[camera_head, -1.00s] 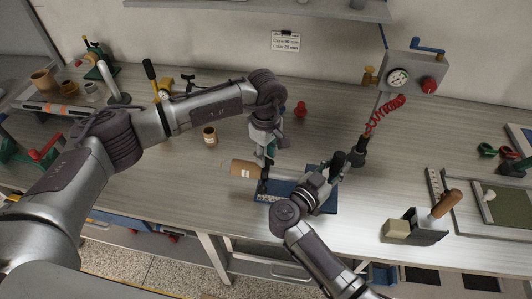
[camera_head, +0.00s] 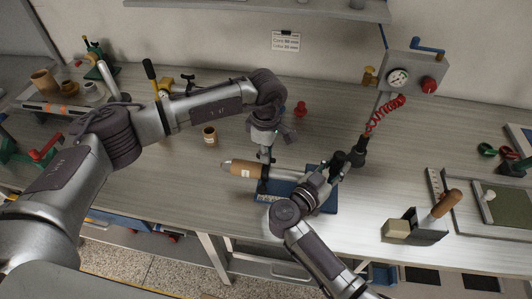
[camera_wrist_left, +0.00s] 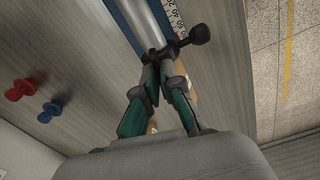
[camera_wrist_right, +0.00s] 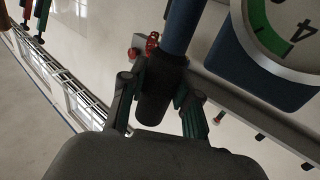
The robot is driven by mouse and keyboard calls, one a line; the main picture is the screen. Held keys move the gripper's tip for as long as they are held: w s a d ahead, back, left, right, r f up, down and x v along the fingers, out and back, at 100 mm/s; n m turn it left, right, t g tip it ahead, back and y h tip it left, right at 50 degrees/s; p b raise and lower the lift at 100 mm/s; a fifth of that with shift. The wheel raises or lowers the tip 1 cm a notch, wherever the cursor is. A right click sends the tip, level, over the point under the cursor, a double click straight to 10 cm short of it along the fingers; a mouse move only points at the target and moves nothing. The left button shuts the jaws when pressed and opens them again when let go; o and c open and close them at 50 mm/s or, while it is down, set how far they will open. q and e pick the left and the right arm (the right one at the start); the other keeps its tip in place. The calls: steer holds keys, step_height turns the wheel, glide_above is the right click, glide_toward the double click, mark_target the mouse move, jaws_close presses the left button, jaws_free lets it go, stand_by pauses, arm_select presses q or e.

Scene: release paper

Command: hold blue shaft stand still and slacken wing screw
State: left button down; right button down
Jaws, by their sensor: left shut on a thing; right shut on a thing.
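The blue shaft stand (camera_head: 328,203) lies on the bench in front of me. A grey shaft (camera_head: 288,174) rests across it, with a brown roll (camera_head: 244,169) at its left end. In the left wrist view the black wing screw (camera_wrist_left: 198,35) sticks out beside the shaft (camera_wrist_left: 140,18). My left gripper (camera_head: 263,160), also in the left wrist view (camera_wrist_left: 160,60), is shut at the inner end of the wing screw, partly hidden by its fingers.
A grey box with a gauge (camera_head: 398,78) and a red coiled hose (camera_head: 385,113) stands behind on the right. A small brown pot (camera_head: 210,136) and a red knob (camera_head: 300,109) stand behind the stand. A block with a wooden handle (camera_head: 446,203) is at right.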

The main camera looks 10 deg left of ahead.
arm_select(q)
steer(key=c, duration=1.3)
jaws_free()
step_height(320, 180, up, 12)
steer(key=shift+r, duration=0.1)
